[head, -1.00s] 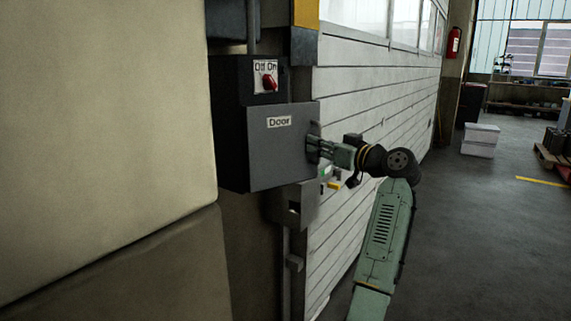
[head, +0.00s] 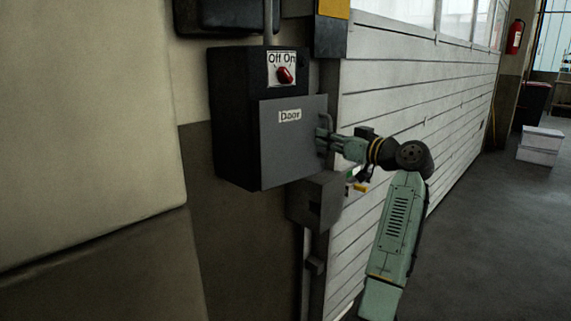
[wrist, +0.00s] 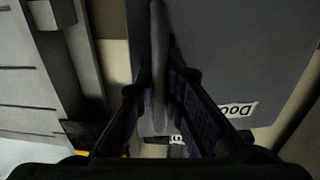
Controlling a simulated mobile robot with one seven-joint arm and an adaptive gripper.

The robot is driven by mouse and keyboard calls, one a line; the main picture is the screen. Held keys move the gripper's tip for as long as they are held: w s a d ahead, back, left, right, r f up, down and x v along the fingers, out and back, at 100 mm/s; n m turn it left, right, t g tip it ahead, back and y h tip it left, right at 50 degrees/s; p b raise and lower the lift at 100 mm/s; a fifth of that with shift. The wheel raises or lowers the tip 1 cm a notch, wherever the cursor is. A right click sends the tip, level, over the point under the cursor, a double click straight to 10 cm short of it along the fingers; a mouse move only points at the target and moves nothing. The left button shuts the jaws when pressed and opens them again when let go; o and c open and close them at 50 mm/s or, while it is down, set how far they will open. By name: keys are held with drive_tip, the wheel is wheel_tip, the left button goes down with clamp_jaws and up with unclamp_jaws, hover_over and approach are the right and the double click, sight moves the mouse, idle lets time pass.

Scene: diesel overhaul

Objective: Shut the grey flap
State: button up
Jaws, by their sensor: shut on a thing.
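The grey flap (head: 275,155), labelled "Door", is on the front of a dark wall box (head: 232,120) in the head view. It stands at an angle to the wall; how wide its gap is cannot be told. My gripper (head: 326,136) is at the flap's right edge, shut on its handle. In the wrist view, the handle (wrist: 158,45) is a pale upright bar between my two fingers (wrist: 158,90). The flap's grey face (wrist: 220,60) fills the area behind and right of it, with part of the label showing upside down.
A red Off/On switch (head: 285,75) sits on the box above the flap. A smaller grey box (head: 316,200) is below it. The white panelled door (head: 410,100) runs along the right, behind my arm.

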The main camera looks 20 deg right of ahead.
drive_tip(key=shift+o, duration=0.2)
drive_tip(key=shift+w+r+n+g+y, duration=0.15)
drive_tip(key=shift+w+n+y, duration=0.25)
drive_tip(key=shift+w, duration=0.45)
drive_tip(key=shift+w+f+n+g+y, duration=0.1)
drive_tip(key=shift+w+n+g+y, duration=0.1)
drive_tip(key=shift+w+y, duration=0.5)
drive_tip(key=shift+w, duration=0.15)
drive_tip(key=o, duration=0.5)
drive_tip(key=shift+w, duration=0.1)
drive_tip(key=o, duration=1.2)
